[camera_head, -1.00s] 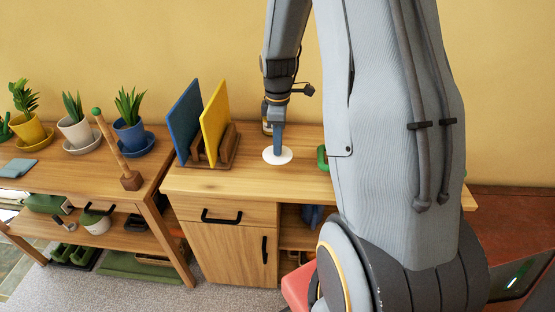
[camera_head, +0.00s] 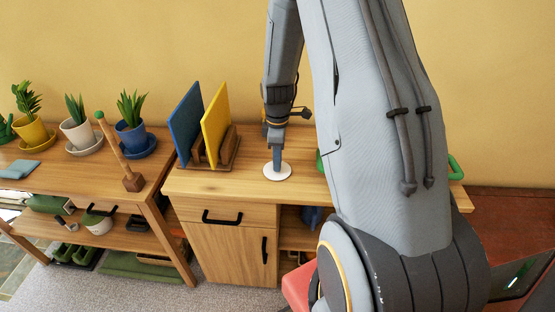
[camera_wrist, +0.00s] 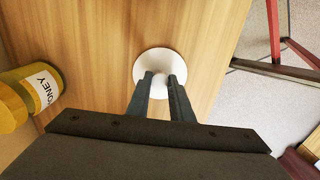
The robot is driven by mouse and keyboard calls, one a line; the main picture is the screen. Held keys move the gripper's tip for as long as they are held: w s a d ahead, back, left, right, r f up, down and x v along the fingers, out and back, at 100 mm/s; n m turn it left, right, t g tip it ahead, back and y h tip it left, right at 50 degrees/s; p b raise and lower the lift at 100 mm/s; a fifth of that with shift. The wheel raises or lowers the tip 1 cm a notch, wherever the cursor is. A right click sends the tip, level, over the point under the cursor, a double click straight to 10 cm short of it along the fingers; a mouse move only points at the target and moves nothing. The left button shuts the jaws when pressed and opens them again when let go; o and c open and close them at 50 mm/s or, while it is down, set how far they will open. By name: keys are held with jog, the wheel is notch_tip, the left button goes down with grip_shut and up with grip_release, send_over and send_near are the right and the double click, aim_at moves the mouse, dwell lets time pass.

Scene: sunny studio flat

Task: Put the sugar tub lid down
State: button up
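The sugar tub lid (camera_head: 284,175) is a flat white disc at the front part of the wooden cabinet top (camera_head: 235,186). It lies level, on the top or just above it; I cannot tell whether it touches. My gripper (camera_head: 278,165) points straight down over the middle of the lid. In the wrist view the lid (camera_wrist: 150,60) is under the fingertips, and my gripper (camera_wrist: 160,78) is shut on its white knob, one finger on each side. The sugar tub itself cannot be made out.
Blue (camera_head: 185,122) and yellow (camera_head: 216,125) boards stand in a wooden rack left of the lid. A honey jar (camera_wrist: 30,95) stands on the top in the wrist view. A green object (camera_head: 320,162) is partly behind my arm. Bare wood surrounds the lid.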

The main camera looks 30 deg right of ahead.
jog(key=o, duration=0.4)
jog(key=shift+o, duration=0.2)
notch_tip(320, 180, up, 12)
jog(key=f+b, duration=0.1)
jog(key=b, duration=0.2)
jog(key=s+a+r+m+t, duration=0.1)
jog(key=s+a+m, duration=1)
jog(key=s+a, duration=0.4)
